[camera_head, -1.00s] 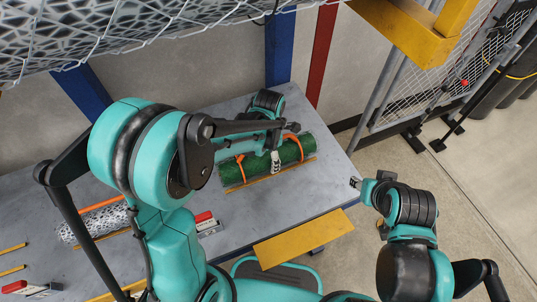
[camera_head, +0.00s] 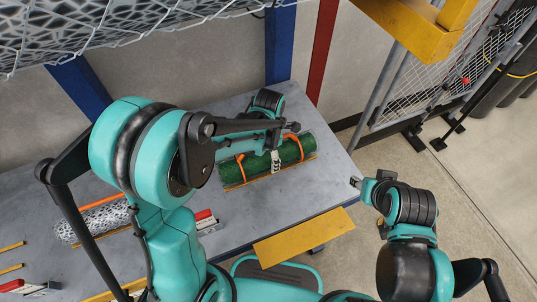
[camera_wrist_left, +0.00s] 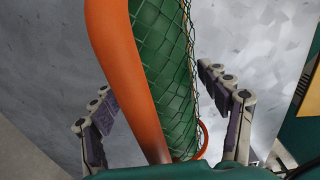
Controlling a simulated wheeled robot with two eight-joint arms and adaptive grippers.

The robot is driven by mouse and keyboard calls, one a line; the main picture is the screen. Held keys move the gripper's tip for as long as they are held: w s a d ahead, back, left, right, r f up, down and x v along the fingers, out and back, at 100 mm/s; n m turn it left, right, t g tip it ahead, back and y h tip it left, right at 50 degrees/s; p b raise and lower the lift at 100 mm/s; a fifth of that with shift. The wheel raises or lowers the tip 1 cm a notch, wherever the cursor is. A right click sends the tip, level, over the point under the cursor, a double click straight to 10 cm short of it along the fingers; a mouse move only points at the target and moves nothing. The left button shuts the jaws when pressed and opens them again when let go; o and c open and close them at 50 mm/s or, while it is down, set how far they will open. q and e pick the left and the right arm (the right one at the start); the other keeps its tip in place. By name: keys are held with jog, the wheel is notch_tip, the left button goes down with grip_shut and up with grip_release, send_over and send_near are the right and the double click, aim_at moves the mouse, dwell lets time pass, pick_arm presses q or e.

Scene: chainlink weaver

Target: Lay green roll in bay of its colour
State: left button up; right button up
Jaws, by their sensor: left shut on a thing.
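The green roll (camera_head: 292,152) is wrapped in wire mesh with orange straps. It lies on or just above the grey table, at its right part; I cannot tell which. My left gripper (camera_head: 275,161) is at the roll's middle, shut on it from above. In the left wrist view, the green roll (camera_wrist_left: 170,70) runs between the two fingers of the gripper (camera_wrist_left: 158,105), with an orange strap beside it. My right gripper (camera_head: 356,183) is off the table's right edge, apart from the roll; its jaw opening is too small to tell. No green-marked bay is discernible.
The grey table (camera_head: 325,192) has clear room right of the roll. A grey mesh roll (camera_head: 100,218) with an orange strip lies at left. A red and white block (camera_head: 205,220) sits between them. A yellow plate (camera_head: 303,237) is at the front edge. Blue and red posts stand behind.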

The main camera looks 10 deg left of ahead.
pick_arm(q)
jog(key=shift+f, duration=0.15)
jog(key=o, duration=1.9)
jog(key=shift+o, duration=0.2)
notch_tip(320, 180, up, 12)
jog(key=shift+s+r, duration=0.1)
jog(key=shift+s, duration=0.05)
jog(key=shift+s+a+r+m, duration=0.15)
jog(key=shift+s+a+m, duration=0.1)
jog(key=shift+m, duration=0.35)
jog(key=s+a+m+t, duration=0.3)
jog(key=s+a+m, duration=0.1)
jog(key=m, duration=0.7)
jog(key=s+a+r+m+t, duration=0.1)
jog(key=s+a+m+t, duration=0.2)
jog(key=s+m, duration=0.4)
jog(key=m+t, duration=0.1)
jog(key=m, duration=0.4)
jog(key=shift+a+m, duration=0.3)
jog(key=shift+a, duration=0.1)
